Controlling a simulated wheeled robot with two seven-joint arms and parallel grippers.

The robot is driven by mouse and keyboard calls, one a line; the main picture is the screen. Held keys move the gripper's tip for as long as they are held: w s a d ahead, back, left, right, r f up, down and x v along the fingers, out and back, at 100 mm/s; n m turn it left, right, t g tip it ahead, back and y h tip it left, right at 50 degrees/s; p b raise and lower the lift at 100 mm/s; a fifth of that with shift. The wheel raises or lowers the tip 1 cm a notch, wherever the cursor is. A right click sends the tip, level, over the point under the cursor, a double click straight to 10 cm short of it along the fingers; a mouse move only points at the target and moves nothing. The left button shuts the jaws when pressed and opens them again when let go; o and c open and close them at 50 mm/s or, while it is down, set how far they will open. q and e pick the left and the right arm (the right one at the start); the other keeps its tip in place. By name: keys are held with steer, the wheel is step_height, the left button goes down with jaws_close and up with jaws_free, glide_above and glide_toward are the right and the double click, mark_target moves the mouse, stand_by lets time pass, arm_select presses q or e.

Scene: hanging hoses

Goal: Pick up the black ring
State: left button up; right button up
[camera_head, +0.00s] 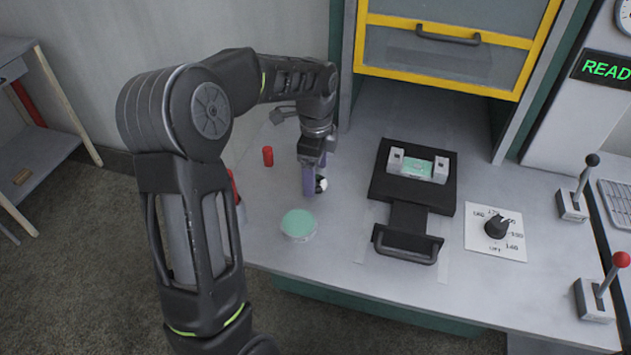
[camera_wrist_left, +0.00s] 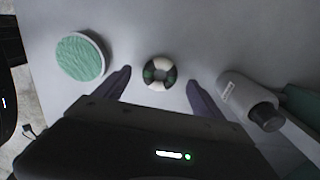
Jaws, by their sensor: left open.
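The gripper is open and nothing is held. In the head view the left gripper (camera_head: 311,182) points down at the table, and the ring (camera_head: 322,184) shows partly beside a purple finger. My right gripper is not in view.
A round dish with a green top (camera_head: 298,223) stands close to the gripper; it also shows in the wrist view (camera_wrist_left: 80,57). A red cylinder (camera_head: 267,156) and black press fixture (camera_head: 408,216) flank the arm.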

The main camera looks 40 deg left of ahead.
arm_select(q)
steer(key=shift+f, duration=0.9)
steer(key=c, duration=1.4)
steer(key=shift+r, duration=0.15)
steer(key=shift+c, duration=0.2)
step_height(320, 180, up, 10)
steer(key=shift+b, duration=0.3)
